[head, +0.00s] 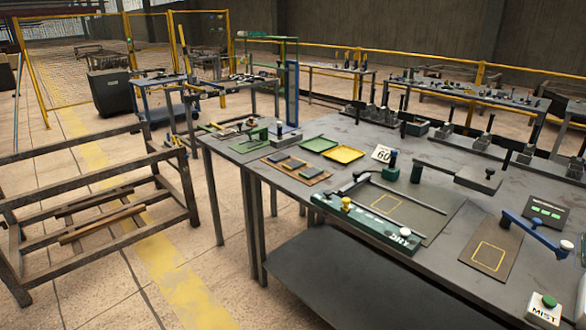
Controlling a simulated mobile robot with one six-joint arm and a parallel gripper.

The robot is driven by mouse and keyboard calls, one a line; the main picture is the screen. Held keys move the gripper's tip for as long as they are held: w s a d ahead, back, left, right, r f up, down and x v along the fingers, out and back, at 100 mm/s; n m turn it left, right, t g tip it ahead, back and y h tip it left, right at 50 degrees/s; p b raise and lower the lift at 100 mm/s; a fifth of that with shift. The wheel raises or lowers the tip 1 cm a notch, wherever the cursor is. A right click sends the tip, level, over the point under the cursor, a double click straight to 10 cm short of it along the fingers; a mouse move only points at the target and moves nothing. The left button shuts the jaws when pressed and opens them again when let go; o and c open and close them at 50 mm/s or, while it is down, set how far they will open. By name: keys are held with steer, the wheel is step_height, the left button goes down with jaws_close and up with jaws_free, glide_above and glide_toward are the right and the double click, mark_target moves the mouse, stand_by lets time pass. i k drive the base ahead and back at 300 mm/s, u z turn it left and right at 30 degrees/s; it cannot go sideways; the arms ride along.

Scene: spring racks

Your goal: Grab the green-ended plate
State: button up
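I cannot pick out a plate with a green end for certain. Three small dark plates lie on a brown board (313,178) on the near table; their end colours are too small to tell. A green piece (250,142) lies at the table's far left corner; its shape is unclear. A fixture with a green front bar (365,222) marked DRY stands mid-table, with rails and a yellow outlined square behind it. A green tray (318,144) and a yellow tray (343,154) lie behind the brown board. My gripper is not in view.
The grey table (300,205) also bears a "60" card (382,153), a blue-handled fixture (535,232) and a MIST button box (543,310) at right. A row of clamp-like stands lines the back edge. A brown frame rack (95,205) stands left; open floor lies between.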

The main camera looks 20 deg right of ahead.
mark_target(309, 174)
steer(key=u, duration=0.45)
steer(key=i, duration=0.7)
steer(key=u, duration=0.6)
steer(key=i, duration=0.5)
steer(key=u, duration=0.2)
